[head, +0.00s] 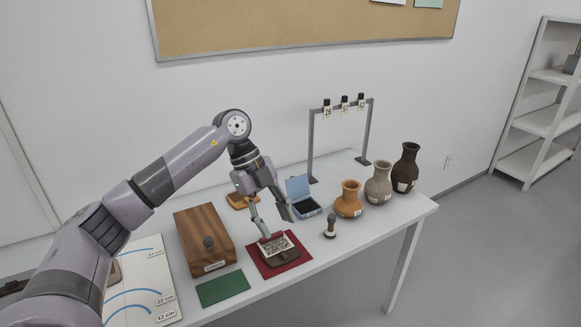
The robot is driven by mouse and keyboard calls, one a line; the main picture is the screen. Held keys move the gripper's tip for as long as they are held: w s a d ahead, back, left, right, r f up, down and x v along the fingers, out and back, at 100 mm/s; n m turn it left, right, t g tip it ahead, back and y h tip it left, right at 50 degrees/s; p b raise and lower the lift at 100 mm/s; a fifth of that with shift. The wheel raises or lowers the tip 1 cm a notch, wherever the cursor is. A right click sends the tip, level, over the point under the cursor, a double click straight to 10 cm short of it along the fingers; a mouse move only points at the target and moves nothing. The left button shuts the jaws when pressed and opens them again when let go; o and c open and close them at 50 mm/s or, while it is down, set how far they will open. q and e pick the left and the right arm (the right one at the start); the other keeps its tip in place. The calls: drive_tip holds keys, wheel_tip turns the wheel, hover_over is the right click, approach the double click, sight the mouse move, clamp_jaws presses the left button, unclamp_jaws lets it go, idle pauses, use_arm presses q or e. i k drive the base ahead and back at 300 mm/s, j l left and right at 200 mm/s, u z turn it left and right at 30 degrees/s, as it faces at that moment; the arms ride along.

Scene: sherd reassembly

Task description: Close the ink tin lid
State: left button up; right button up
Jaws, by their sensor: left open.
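The ink tin (308,211) is a small blue box on the table, behind and right of the red mat. Its lid (297,186) stands up, hinged open at the back, and a dark pad shows inside. My left gripper (272,222) points down with its fingers spread apart and nothing between them. It is just left of the tin, above the red mat; whether a finger touches the tin or the things below is unclear. My right gripper is not in view.
A red mat (291,264) carries a brown block with a pale marked plate (274,247). A stamp (331,227) stands right of it. Three vases, the orange one (348,203) nearest, stand at right. A wooden box (204,240), green mat (222,287) and tag rack (311,150) are around.

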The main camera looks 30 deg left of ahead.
sight(298, 186)
drive_tip(key=i+j, duration=1.15)
drive_tip(key=i, duration=0.1)
